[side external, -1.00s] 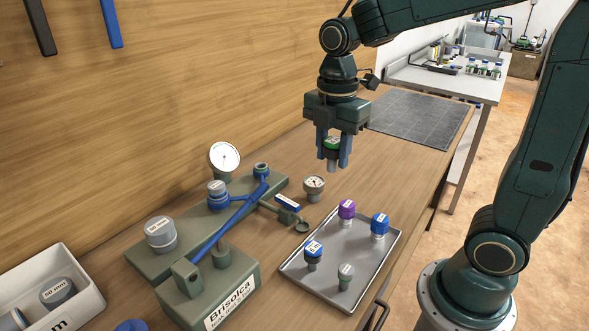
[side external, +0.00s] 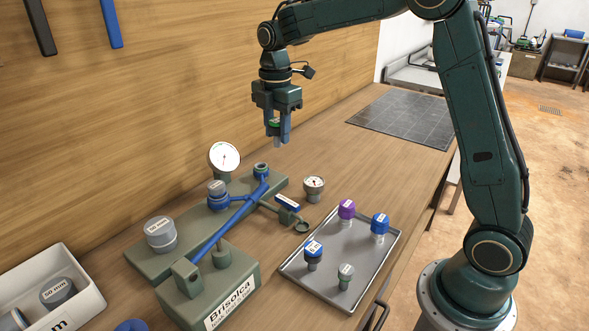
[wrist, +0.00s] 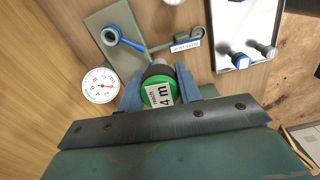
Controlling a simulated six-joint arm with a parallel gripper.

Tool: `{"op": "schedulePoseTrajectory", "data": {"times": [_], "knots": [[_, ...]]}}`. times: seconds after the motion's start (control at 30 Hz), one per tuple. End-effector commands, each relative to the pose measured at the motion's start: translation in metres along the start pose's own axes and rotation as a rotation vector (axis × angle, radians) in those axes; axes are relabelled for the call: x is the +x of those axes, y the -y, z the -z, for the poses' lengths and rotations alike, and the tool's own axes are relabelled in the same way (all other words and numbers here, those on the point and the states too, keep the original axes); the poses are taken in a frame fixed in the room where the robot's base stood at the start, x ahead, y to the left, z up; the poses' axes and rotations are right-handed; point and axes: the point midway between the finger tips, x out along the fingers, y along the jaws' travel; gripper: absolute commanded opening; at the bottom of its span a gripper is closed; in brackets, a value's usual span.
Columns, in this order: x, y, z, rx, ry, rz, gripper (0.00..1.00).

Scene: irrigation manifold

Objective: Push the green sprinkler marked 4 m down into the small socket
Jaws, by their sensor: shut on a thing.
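My gripper (side external: 278,137) is shut on the green sprinkler (side external: 273,123) and holds it upright in the air above the manifold's far end. In the wrist view the sprinkler's green cap (wrist: 158,93) sits between my fingers, its label reading 4 m. The sprinkler's lower end is partly hidden by my fingers.
A white dial gauge (side external: 224,158) stands left of the socket; a smaller gauge (side external: 314,186) stands to its right. A tray (side external: 331,277) holds several other sprinklers. A dark mat (side external: 405,118) lies behind.

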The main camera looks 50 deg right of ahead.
Motion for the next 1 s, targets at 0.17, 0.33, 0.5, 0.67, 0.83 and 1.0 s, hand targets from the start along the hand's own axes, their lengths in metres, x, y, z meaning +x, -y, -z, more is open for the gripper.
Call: {"op": "schedulePoseTrajectory", "data": {"times": [0.17, 0.33, 0.5, 0.67, 0.83, 1.0], "knots": [[0.016, -0.037, -0.009, 0.007, 0.0, 0.001, 0.11], [0.033, -0.067, -0.018, 0.014, 0.0, 0.001, 0.11], [0.047, -0.09, -0.026, 0.019, 0.0, 0.0, 0.11], [0.056, -0.101, -0.031, 0.022, 0.0, 0.0, 0.11], [0.059, -0.105, -0.033, 0.023, 0.0, 0.0, 0.11], [0.059, -0.105, -0.033, 0.022, 0.0, 0.0, 0.11]]}}
